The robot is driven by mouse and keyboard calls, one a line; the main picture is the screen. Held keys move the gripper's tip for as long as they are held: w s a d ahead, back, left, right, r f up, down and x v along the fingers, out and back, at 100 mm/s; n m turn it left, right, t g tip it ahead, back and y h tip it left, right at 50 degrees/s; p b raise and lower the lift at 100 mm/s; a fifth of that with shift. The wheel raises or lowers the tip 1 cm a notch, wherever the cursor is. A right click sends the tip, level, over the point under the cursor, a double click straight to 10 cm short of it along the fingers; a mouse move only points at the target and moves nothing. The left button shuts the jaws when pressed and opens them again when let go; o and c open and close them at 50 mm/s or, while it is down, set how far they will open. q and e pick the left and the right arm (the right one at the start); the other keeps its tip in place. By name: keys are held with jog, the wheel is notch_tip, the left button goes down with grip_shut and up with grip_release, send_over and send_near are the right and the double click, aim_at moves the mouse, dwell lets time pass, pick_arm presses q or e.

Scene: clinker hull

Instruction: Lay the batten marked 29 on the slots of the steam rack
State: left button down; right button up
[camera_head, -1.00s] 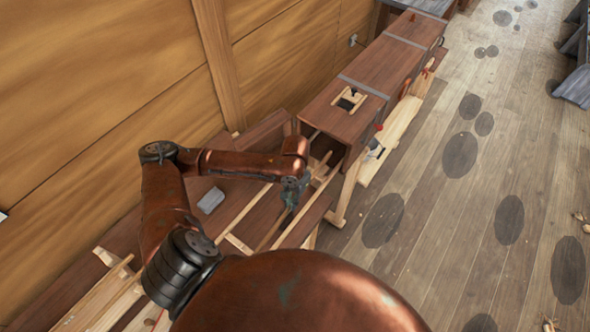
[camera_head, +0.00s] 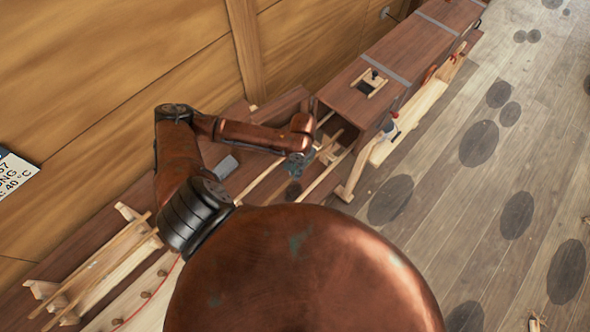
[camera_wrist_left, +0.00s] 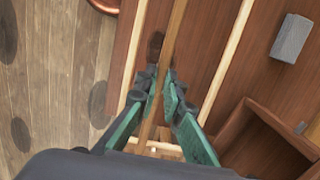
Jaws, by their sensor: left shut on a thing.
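My left gripper (camera_head: 296,168) is at the near, open end of the long brown steam box, above the pale rails there. In the left wrist view its green fingers (camera_wrist_left: 164,92) are shut on a thin brown batten (camera_wrist_left: 174,35), which runs lengthwise between them. I cannot read a number on it. Pale rails (camera_wrist_left: 228,62) run on either side of the batten, and a pale crosspiece (camera_wrist_left: 160,147) lies beyond the fingers. These look like the steam rack, but I cannot make out its slots. My right gripper is not in view.
The steam box (camera_head: 411,55) stretches to the upper right along the plank wall. A grey block (camera_head: 225,167) lies left of the rails. A pegged rack with several thin strips (camera_head: 100,262) stands at lower left. The floor on the right is mostly clear.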

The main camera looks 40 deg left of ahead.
pick_arm(q)
notch_tip(320, 180, down, 9)
jog(key=b, duration=0.6)
jog(key=shift+r, duration=0.1)
dwell(0.3)
jog(key=c, duration=2)
grip_release()
jog(key=shift+o, duration=0.2)
jog(key=r, duration=0.4)
jog(key=w+r, duration=0.1)
jog(key=r, duration=0.7)
jog(key=shift+w, duration=0.2)
